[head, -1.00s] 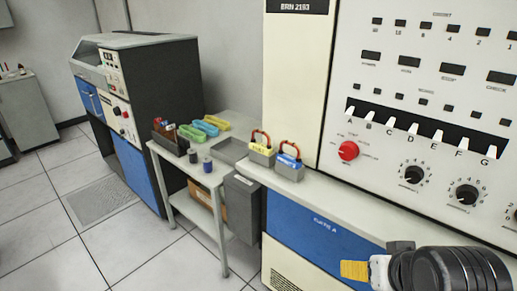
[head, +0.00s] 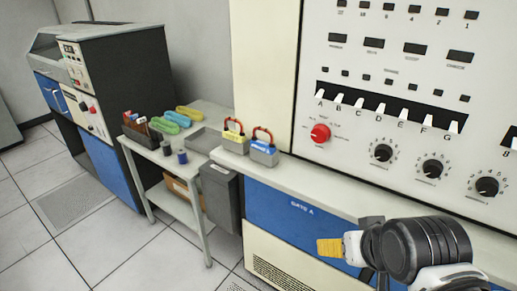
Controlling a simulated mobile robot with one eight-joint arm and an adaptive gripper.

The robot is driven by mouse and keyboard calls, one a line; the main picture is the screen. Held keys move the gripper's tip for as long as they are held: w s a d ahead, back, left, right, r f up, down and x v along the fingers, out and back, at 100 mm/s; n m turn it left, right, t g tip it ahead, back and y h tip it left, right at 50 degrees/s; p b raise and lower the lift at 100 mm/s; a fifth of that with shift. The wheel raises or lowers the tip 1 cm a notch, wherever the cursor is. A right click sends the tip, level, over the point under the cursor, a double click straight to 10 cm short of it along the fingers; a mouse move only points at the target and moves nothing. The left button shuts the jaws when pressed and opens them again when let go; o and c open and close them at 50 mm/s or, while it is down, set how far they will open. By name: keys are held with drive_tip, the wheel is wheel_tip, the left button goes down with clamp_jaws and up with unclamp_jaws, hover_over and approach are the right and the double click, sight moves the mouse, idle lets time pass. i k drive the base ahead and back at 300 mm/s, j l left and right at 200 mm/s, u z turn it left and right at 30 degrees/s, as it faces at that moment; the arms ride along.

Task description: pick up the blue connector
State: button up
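The blue connector (head: 264,152) is a small grey block with a blue top face and a red looped handle. It stands upright on the light console ledge, beside a similar yellow connector (head: 235,139) on its left. My gripper (head: 329,247) is at the lower right, in front of the console, with yellow pads at its tip. It is well apart from the blue connector, nearer to me and to its right. The pads are seen from the side as one yellow patch, so the gap between the fingers cannot be made out.
The tall cream panel (head: 350,65) with knobs and switches rises behind the ledge. A low table (head: 205,115) at left holds yellow, green and blue loops, a box of red items and two dark cylinders. The ledge (head: 310,185) right of the blue connector is clear.

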sight(264, 153)
drive_tip(key=i+j, duration=0.25)
drive_tip(key=i+j+z, duration=0.1)
drive_tip(key=i+j, duration=0.15)
drive_tip(key=j, duration=0.25)
drive_tip(key=i+j, duration=0.2)
drive_tip(key=j, duration=0.2)
drive_tip(key=i+j+z, duration=0.1)
drive_tip(key=i+j, duration=0.15)
drive_tip(key=j+z, duration=0.1)
drive_tip(key=z, duration=0.3)
